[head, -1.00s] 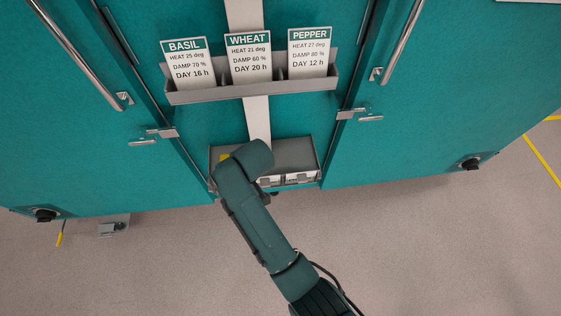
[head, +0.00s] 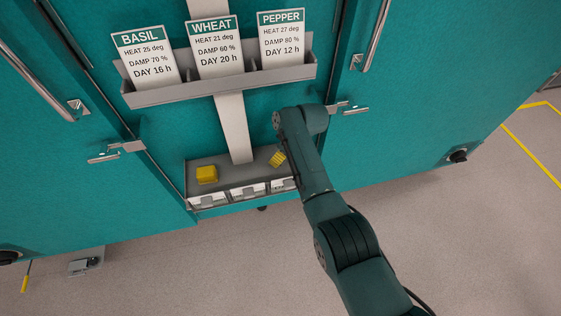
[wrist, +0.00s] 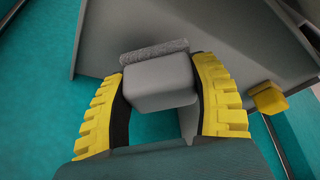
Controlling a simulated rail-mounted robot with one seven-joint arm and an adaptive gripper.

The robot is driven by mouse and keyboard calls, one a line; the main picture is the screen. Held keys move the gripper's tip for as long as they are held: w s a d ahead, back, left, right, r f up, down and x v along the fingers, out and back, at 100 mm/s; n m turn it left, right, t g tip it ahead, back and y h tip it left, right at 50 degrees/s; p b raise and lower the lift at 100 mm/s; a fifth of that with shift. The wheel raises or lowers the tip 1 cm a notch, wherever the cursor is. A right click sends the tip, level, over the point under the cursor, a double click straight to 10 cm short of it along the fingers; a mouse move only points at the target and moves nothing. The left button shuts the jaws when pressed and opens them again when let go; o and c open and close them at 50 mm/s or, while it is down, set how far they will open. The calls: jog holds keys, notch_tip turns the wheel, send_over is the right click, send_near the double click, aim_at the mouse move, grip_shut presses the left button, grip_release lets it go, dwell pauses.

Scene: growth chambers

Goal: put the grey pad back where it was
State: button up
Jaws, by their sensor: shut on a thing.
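The grey pad (wrist: 160,82) is a smooth grey block with a rough, darker grey strip along one side. In the wrist view it sits between the yellow ribbed fingers of my gripper (wrist: 162,100), which are shut on it. In the head view my gripper (head: 277,158) shows only as a bit of yellow finger at the right end of the low grey shelf (head: 236,174). My arm hides the pad there. The shelf's grey surface also shows behind the pad in the wrist view (wrist: 235,40). I cannot tell whether the pad touches it.
A yellow block (head: 206,174) stands at the shelf's left end and shows at the right in the wrist view (wrist: 266,99). Above is a card rack (head: 215,90) with BASIL, WHEAT and PEPPER cards. Teal chamber doors with handles flank it.

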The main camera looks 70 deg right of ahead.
notch_tip(320, 180, down, 2)
jog(key=shift+a+f, duration=0.15)
jog(key=shift+f, duration=0.15)
jog(key=o, duration=1.2)
jog(key=shift+r, duration=0.35)
jog(key=p+v, duration=0.6)
jog(key=v, duration=0.5)
jog(key=shift+s+r, duration=0.2)
jog(key=shift+r, duration=0.1)
